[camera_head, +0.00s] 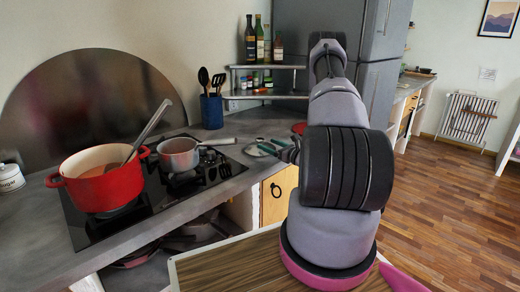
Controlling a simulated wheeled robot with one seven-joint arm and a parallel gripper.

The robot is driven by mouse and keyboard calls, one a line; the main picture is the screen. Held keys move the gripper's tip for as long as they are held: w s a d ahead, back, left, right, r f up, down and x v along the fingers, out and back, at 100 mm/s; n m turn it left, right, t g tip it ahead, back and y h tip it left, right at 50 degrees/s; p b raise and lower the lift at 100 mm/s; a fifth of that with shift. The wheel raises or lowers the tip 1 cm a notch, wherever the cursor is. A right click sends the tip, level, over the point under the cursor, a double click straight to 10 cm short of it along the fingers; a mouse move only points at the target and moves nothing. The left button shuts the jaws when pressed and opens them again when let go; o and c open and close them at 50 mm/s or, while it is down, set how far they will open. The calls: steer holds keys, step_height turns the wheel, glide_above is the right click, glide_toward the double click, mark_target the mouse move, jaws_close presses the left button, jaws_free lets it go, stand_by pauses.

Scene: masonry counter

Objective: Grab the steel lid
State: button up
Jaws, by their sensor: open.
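A small round grey, shiny thing, which looks like the steel lid (254,151), lies on the counter to the right of the small saucepan. The fingers look open and apart. They are small in the view and partly behind my arm, so I cannot tell whether they touch the lid.
A red pot (108,187) with a ladle and a small saucepan (180,156) stand on the black hob (140,208). The saucepan's handle points toward the lid. A blue utensil holder (212,112) and a bottle shelf (270,96) stand behind.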

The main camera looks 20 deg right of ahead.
mark_target(260, 139)
steer(key=shift+x, duration=3.05)
steer(key=shift+r, duration=0.1)
jaws_close()
